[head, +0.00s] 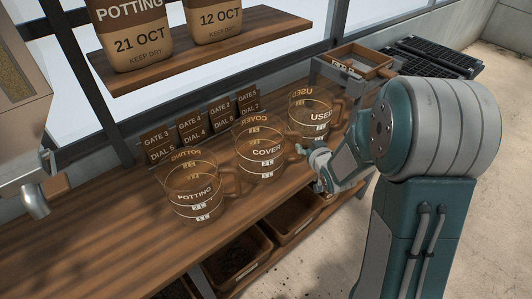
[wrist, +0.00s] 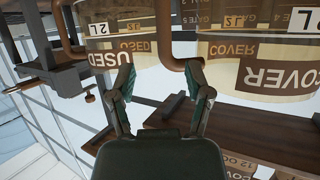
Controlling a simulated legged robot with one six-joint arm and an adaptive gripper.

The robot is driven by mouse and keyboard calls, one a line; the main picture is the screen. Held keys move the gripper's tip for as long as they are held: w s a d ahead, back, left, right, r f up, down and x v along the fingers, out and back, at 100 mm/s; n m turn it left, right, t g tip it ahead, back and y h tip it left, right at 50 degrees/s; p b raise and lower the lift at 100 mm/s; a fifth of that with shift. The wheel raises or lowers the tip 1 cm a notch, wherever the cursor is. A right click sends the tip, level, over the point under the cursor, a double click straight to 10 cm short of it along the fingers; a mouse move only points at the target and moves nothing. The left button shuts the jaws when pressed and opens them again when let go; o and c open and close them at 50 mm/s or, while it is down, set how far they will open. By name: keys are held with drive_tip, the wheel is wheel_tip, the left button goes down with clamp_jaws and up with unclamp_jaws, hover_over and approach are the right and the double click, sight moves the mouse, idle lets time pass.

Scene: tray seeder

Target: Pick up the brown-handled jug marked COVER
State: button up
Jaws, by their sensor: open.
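The clear jug marked COVER (head: 262,166) stands upright on the wooden bench, between the jug marked POTTING (head: 194,209) and the jug marked USED (head: 310,128). Its brown handle (head: 293,148) is on its right side, facing my gripper (head: 316,166). In the wrist view, which is upside down, my gripper (wrist: 163,80) is open and empty. The COVER jug (wrist: 262,72) is on the right there and the USED jug (wrist: 120,58) on the left. A brown handle (wrist: 168,45) shows between the fingertips; I cannot tell if either finger touches it.
Gate and dial cards (head: 205,120) stand behind the jugs. A shelf (head: 200,50) with bags hangs above. A wooden-topped device (head: 355,62) and black trays (head: 435,55) are at the back right. Soil bins (head: 240,262) sit below the bench.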

sight(301, 140)
drive_tip(key=x, duration=0.6)
drive_tip(key=shift+a+r, duration=0.15)
drive_tip(key=shift+a, duration=0.2)
clamp_jaws()
